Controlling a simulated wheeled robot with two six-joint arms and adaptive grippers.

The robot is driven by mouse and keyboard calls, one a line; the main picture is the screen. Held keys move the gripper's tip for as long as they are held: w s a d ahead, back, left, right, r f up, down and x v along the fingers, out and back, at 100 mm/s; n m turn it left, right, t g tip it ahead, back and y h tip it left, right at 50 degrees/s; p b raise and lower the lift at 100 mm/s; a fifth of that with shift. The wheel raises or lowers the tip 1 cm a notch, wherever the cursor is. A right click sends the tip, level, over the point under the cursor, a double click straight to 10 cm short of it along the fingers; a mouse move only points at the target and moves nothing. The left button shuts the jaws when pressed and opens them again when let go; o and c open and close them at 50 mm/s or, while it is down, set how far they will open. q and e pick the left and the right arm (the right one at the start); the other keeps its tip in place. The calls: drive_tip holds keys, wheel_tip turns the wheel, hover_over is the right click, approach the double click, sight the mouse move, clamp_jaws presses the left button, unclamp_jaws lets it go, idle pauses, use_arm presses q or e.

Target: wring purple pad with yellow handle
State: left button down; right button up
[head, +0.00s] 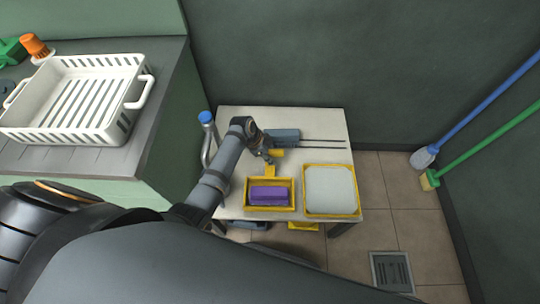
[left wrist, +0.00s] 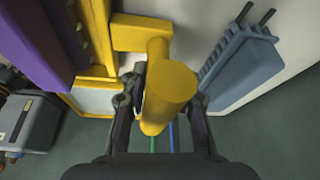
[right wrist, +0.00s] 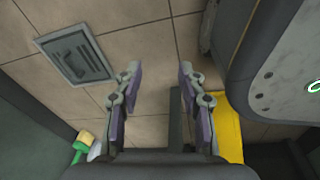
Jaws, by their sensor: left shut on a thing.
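The purple pad (head: 268,194) sits in a yellow frame (head: 293,194) on the small white table. Its edge also shows in the left wrist view (left wrist: 38,45). The yellow handle (left wrist: 167,90) stands beside the frame, with a round end facing the left wrist camera; a bit of it shows in the head view (head: 270,170). My left gripper (left wrist: 160,95) is shut on the yellow handle, one finger on each side. My right gripper (right wrist: 157,78) is open and empty, above the tiled floor. I cannot make it out in the head view.
A grey-blue tool (head: 283,135) with two dark rods lies behind the handle. A yellow-rimmed white tray (head: 330,190) sits to the right on the table. A white basket (head: 75,95) stands on the left counter. A floor drain (head: 391,271) and two mops are at right.

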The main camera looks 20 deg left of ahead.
sight(269, 173)
use_arm(q)
drive_tip(key=s+p, duration=0.2)
drive_tip(key=s+d+p, duration=0.1)
drive_tip(key=s+p, duration=0.1)
drive_tip(key=shift+d+r, duration=0.1)
drive_tip(key=shift+r, duration=0.1)
drive_tip(key=shift+s+f, duration=0.1)
drive_tip(key=shift+f, duration=0.3)
use_arm(e)
drive_tip(key=s, duration=0.1)
drive_tip(key=s+r, duration=0.1)
drive_tip(key=s, duration=0.3)
drive_tip(key=shift+r, duration=0.35)
use_arm(q)
drive_tip(key=c, duration=1.1)
unclamp_jaws()
drive_tip(key=shift+s+r, duration=0.1)
drive_tip(key=shift+s, duration=0.05)
use_arm(e)
drive_tip(key=shift+s, duration=0.15)
use_arm(q)
drive_tip(key=shift+r, duration=0.1)
drive_tip(key=shift+r, duration=0.2)
drive_tip(key=v, duration=1.1)
drive_tip(key=shift+r, duration=0.2)
